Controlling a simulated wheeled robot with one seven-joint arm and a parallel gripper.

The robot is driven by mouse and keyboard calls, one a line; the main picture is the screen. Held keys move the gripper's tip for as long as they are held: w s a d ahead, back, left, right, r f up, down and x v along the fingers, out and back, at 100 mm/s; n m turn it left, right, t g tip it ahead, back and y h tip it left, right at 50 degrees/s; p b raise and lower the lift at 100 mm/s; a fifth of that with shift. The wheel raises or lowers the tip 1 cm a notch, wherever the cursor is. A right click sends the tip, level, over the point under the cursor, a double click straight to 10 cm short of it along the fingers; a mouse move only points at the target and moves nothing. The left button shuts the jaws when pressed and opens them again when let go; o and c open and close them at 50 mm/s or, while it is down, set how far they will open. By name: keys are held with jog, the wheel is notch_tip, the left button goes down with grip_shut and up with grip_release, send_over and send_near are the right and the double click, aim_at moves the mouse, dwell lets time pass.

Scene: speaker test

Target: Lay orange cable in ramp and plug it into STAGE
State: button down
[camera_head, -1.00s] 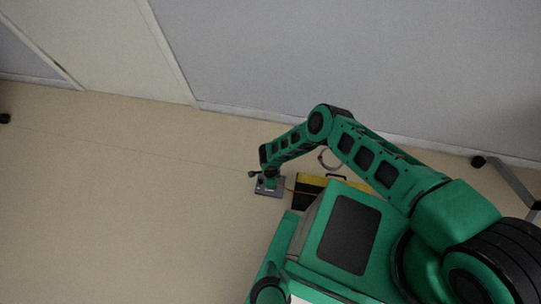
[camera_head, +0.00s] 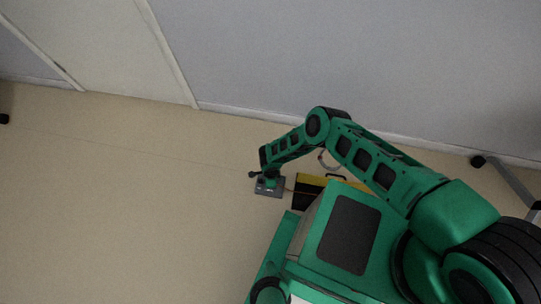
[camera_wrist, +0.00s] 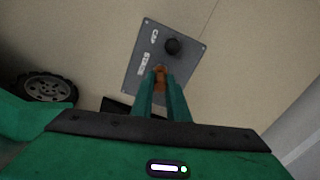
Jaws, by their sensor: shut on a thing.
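A grey box (camera_head: 275,191), which I take to be STAGE, lies on the floor. My gripper (camera_wrist: 161,84) is shut on the orange cable's plug (camera_wrist: 160,71) at the panel's near edge. I cannot tell how far the plug is seated. A black and yellow cable ramp (camera_head: 305,194) lies just right of the box, partly hidden by my body. A thin orange line of cable (camera_head: 288,190) runs between box and ramp; its lay inside is hidden.
The beige floor (camera_head: 130,200) to the left is clear. A grey wall (camera_head: 300,60) with a pale door panel (camera_head: 105,45) runs behind. A metal stand leg with a dark foot (camera_head: 478,161) is at the far right.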

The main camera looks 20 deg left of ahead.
jog(key=shift+d+f, duration=0.1)
jog(key=shift+f, duration=0.5)
jog(key=c, duration=1.6)
grip_release()
jog(key=shift+c, duration=0.2)
jog(key=shift+r, duration=0.1)
jog(key=shift+r, duration=3.7)
